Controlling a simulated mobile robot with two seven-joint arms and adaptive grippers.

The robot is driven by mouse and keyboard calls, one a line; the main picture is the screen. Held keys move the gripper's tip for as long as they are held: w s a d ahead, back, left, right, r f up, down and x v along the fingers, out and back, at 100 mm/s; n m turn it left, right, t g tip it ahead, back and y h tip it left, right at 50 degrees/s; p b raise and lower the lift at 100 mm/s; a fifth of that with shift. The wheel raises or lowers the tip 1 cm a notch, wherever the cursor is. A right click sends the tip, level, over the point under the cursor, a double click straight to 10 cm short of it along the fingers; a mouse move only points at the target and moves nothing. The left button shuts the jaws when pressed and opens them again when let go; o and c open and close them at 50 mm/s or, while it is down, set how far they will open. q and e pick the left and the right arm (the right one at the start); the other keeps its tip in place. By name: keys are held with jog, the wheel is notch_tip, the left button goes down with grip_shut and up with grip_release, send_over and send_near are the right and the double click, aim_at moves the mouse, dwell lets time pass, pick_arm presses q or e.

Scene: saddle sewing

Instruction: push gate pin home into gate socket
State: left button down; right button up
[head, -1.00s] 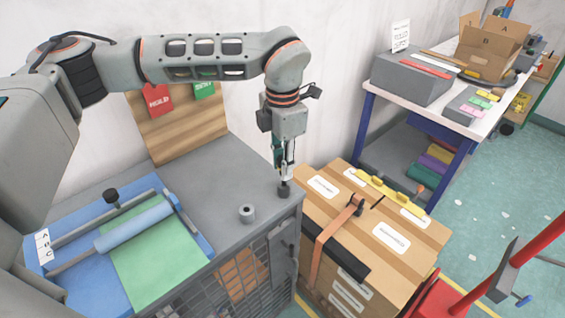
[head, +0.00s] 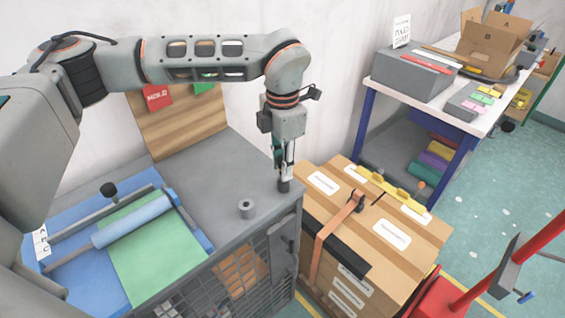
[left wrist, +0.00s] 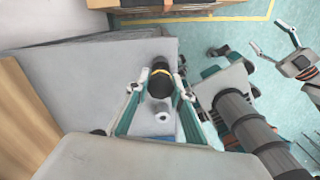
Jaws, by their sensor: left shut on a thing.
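My left gripper (head: 284,172) points down at the right front corner of the grey cabinet top and is shut on a dark knob-like piece (head: 284,187), probably the gate pin. In the left wrist view this piece is a black cylinder with a yellow band (left wrist: 160,85) between the fingertips. Its lower end is hidden, so I cannot tell how deep it sits. A short grey cylinder with a hole (head: 247,209) stands on the cabinet top to its left, apart from it; it also shows in the left wrist view (left wrist: 163,119). My right gripper (left wrist: 274,38) is open and empty in the left wrist view.
The mesh gate (head: 238,275) is on the cabinet front below. Strapped cardboard boxes (head: 400,262) stand close to the right. A blue and green mat (head: 160,258) with a roller lies left. The cabinet top behind the gripper is clear.

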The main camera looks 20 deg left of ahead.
pick_arm(q)
jog(key=shift+f+b, duration=0.55)
jog(key=shift+f, duration=0.5)
jog(key=c, duration=1.7)
grip_release()
notch_tip(320, 180, up, 12)
jog(key=shift+r, duration=0.1)
